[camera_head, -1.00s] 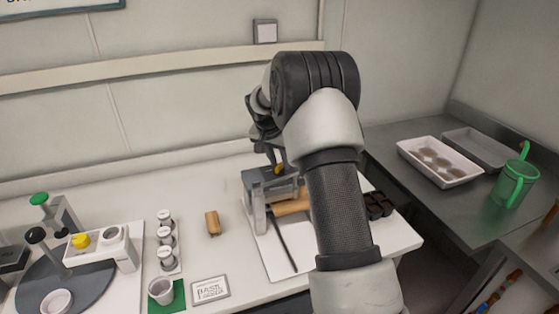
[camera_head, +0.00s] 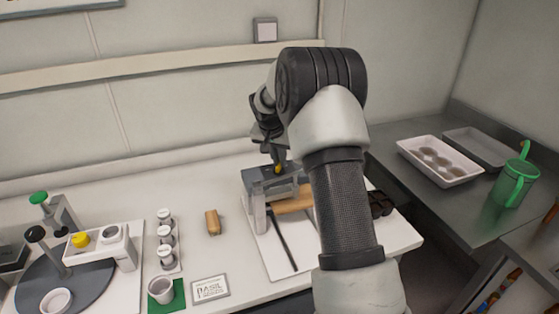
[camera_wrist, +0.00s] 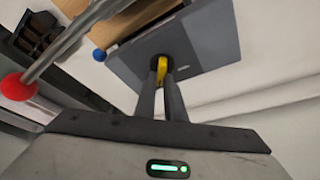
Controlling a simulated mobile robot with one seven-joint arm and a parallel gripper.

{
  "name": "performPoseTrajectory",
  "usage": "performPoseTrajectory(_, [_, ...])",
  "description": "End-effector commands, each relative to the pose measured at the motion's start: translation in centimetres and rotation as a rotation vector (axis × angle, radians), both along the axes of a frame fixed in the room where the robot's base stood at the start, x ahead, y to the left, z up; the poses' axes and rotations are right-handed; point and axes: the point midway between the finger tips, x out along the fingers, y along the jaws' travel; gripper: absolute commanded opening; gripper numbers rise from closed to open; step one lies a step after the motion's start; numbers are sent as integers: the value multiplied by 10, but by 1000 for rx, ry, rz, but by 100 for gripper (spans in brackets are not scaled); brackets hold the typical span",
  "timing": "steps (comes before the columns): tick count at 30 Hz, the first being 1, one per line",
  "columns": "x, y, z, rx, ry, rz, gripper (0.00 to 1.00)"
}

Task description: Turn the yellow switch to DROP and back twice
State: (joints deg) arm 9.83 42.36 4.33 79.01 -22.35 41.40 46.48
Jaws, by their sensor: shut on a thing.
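The yellow switch (camera_wrist: 161,66) sits on the grey top plate (camera_wrist: 208,38) of a small stand. My gripper (camera_wrist: 162,80) is shut on the yellow switch, its two fingers pointing at the plate in the wrist view. In the head view the yellow switch (camera_head: 278,168) shows just under my gripper (camera_head: 277,160), on the stand's grey top (camera_head: 258,181). My arm hides part of the stand's right side. No DROP marking is legible.
A wooden roller (camera_head: 292,204) lies under the stand's top, and a dark rod (camera_head: 282,240) reaches forward. A red ball (camera_wrist: 18,86) on a metal rod is close by in the wrist view. A wooden block (camera_head: 213,222), a label card (camera_head: 210,289) and white jars (camera_head: 165,235) stand left.

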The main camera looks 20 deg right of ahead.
Motion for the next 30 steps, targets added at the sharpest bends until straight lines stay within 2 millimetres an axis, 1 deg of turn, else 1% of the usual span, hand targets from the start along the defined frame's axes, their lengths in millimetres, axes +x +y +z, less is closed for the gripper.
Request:
performPoseTrajectory(8, [0,-1,1,2,-3,223,0])
performPoseTrajectory(30, [1,1,1,4,-3,925,0])
